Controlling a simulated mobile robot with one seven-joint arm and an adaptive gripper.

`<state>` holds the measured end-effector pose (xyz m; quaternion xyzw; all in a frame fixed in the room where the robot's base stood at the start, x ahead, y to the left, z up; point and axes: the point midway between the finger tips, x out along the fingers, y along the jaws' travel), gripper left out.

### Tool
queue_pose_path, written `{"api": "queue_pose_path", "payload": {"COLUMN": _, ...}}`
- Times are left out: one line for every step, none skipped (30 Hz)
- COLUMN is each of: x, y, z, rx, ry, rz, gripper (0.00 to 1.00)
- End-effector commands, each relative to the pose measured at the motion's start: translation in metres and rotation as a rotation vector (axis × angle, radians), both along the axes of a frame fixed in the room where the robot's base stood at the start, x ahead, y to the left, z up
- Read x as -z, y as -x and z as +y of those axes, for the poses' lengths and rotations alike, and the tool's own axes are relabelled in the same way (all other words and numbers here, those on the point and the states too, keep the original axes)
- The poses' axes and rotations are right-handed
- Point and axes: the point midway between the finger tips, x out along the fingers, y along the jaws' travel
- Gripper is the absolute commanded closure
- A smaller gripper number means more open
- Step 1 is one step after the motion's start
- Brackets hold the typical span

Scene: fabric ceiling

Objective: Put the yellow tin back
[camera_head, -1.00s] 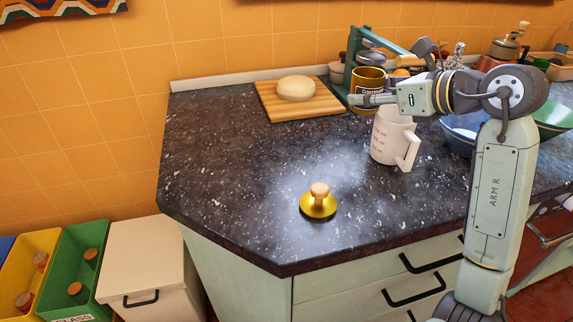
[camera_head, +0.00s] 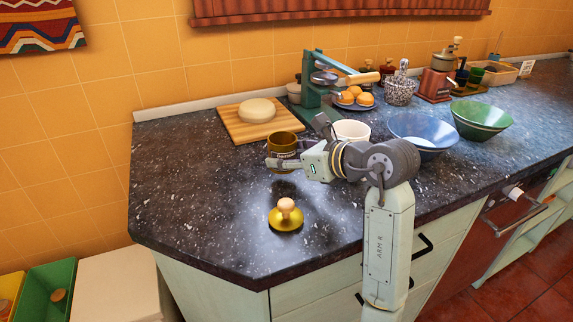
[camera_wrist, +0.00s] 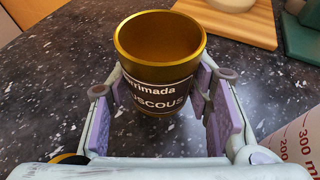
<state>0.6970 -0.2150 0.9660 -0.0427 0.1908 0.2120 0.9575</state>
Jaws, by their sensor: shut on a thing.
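The yellow tin (camera_head: 283,142) is an open, gold-coloured can with a dark label, seen in the head view near the middle of the counter. In the wrist view the tin (camera_wrist: 160,50) is upright, its label partly reads "couscous", and its inside looks empty. My gripper (camera_wrist: 162,92) is shut on the tin, with a purple-padded finger on each side. In the head view my gripper (camera_head: 284,163) holds it above the counter, with a shadow below. A yellow lid (camera_head: 286,222) with a wooden knob lies on the counter in front of the tin.
A cutting board (camera_head: 232,126) with a round cheese (camera_head: 257,110) lies behind left. A green press (camera_head: 312,85) stands behind the tin. A white measuring jug (camera_head: 352,131) is partly hidden by my arm; bowls (camera_head: 424,134) stand right. The left counter is clear.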

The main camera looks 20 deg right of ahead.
Motion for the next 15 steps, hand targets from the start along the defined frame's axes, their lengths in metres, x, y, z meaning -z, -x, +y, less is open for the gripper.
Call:
{"api": "queue_pose_path", "payload": {"x": 0.007, "y": 0.0, "z": 0.0, "rx": 0.0, "ry": -0.005, "rz": 0.001, "gripper": 0.93}}
{"api": "queue_pose_path", "payload": {"x": 0.012, "y": 0.0, "z": 0.0, "rx": 0.0, "ry": -0.006, "rz": 0.002, "gripper": 0.93}}
{"api": "queue_pose_path", "payload": {"x": 0.017, "y": 0.0, "z": 0.0, "rx": 0.0, "ry": -0.005, "rz": 0.001, "gripper": 0.93}}
{"api": "queue_pose_path", "payload": {"x": 0.02, "y": 0.0, "z": 0.0, "rx": 0.001, "ry": -0.004, "rz": 0.001, "gripper": 0.93}}
{"api": "queue_pose_path", "payload": {"x": 0.022, "y": 0.0, "z": 0.0, "rx": 0.0, "ry": -0.003, "rz": 0.0, "gripper": 0.93}}
{"api": "queue_pose_path", "payload": {"x": 0.025, "y": 0.0, "z": 0.0, "rx": 0.0, "ry": -0.002, "rz": 0.0, "gripper": 0.93}}
{"api": "queue_pose_path", "payload": {"x": 0.026, "y": 0.0, "z": 0.0, "rx": 0.0, "ry": -0.002, "rz": 0.0, "gripper": 0.93}}
{"api": "queue_pose_path", "payload": {"x": 0.027, "y": 0.0, "z": 0.0, "rx": -0.001, "ry": -0.002, "rz": 0.0, "gripper": 0.93}}
{"api": "queue_pose_path", "payload": {"x": 0.027, "y": 0.0, "z": 0.0, "rx": 0.0, "ry": 0.0, "rz": -0.001, "gripper": 0.93}}
{"api": "queue_pose_path", "payload": {"x": 0.027, "y": 0.0, "z": 0.0, "rx": 0.0, "ry": 0.0, "rz": -0.001, "gripper": 0.93}}
{"api": "queue_pose_path", "payload": {"x": 0.027, "y": 0.0, "z": 0.0, "rx": 0.0, "ry": 0.0, "rz": -0.001, "gripper": 0.93}}
{"api": "queue_pose_path", "payload": {"x": 0.027, "y": 0.0, "z": 0.0, "rx": 0.0, "ry": 0.0, "rz": -0.001, "gripper": 0.93}}
{"api": "queue_pose_path", "payload": {"x": 0.027, "y": 0.0, "z": 0.0, "rx": 0.0, "ry": 0.0, "rz": -0.001, "gripper": 0.93}}
{"api": "queue_pose_path", "payload": {"x": 0.027, "y": 0.0, "z": 0.0, "rx": 0.0, "ry": 0.0, "rz": -0.001, "gripper": 0.93}}
{"api": "queue_pose_path", "payload": {"x": 0.028, "y": 0.0, "z": 0.0, "rx": -0.001, "ry": 0.0, "rz": -0.001, "gripper": 0.93}}
